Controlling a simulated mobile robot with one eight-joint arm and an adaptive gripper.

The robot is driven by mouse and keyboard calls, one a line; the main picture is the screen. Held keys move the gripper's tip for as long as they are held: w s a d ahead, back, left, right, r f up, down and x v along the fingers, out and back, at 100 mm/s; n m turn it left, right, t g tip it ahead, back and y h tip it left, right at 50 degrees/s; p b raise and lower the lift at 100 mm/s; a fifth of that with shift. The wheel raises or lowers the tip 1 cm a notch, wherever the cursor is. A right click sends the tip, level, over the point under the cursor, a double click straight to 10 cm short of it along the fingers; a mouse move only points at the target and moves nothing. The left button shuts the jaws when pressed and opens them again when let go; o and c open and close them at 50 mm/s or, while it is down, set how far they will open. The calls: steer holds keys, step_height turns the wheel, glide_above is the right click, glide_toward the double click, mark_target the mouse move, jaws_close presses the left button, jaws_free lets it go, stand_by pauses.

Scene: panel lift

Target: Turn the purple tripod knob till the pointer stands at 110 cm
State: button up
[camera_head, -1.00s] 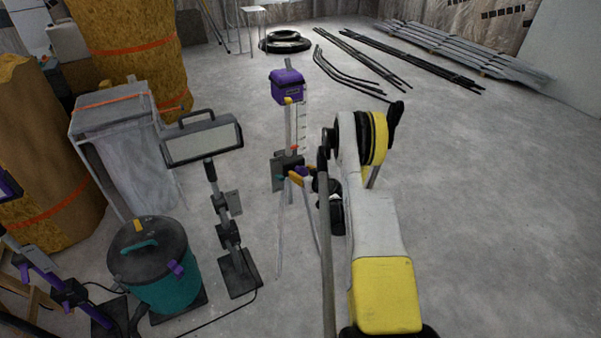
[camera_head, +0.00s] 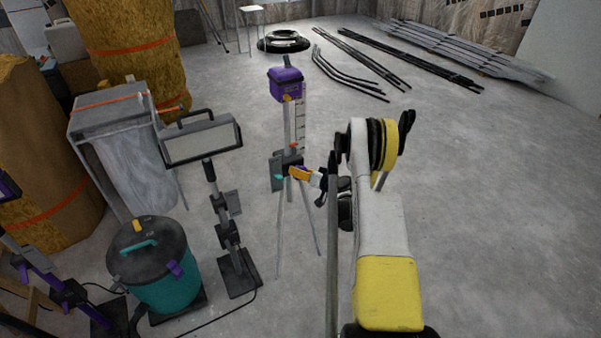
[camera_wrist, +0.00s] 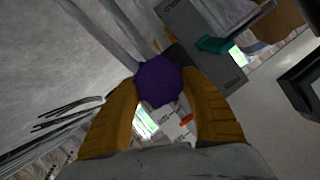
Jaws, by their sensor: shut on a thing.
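The tripod (camera_head: 288,215) stands mid-floor with a purple box-shaped head (camera_head: 287,84) on top and a white scale strip (camera_head: 299,125) beside its column. The purple knob (camera_wrist: 159,82) sits between the two orange-yellow fingers of my gripper (camera_wrist: 160,98) in the wrist view, and the fingers are shut on it. In the head view my gripper (camera_head: 304,175) is at the tripod's collar, where the fingers hide the knob. A small red pointer (camera_head: 294,151) shows beside the scale. The scale's numbers are too small to read. A teal part (camera_wrist: 215,45) is next to the knob.
A work lamp (camera_head: 202,141) on a stand and a teal bucket (camera_head: 160,275) stand left of the tripod. A grey frame with a hanging bag (camera_head: 135,150) is behind them. Pipes (camera_head: 360,60) lie at the back. The floor to the right is open.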

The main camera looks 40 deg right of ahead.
steer(key=m+t+y, duration=0.1)
steer(key=m, duration=0.2)
steer(key=shift+d+m+y, duration=0.15)
steer(key=shift+m+y, duration=0.15)
steer(key=shift+y, duration=0.1)
steer(key=shift+t, duration=0.3)
steer(key=o, duration=1.2)
steer(key=shift+w, duration=0.1)
steer(key=v, duration=0.7)
steer(key=shift+s, duration=0.3)
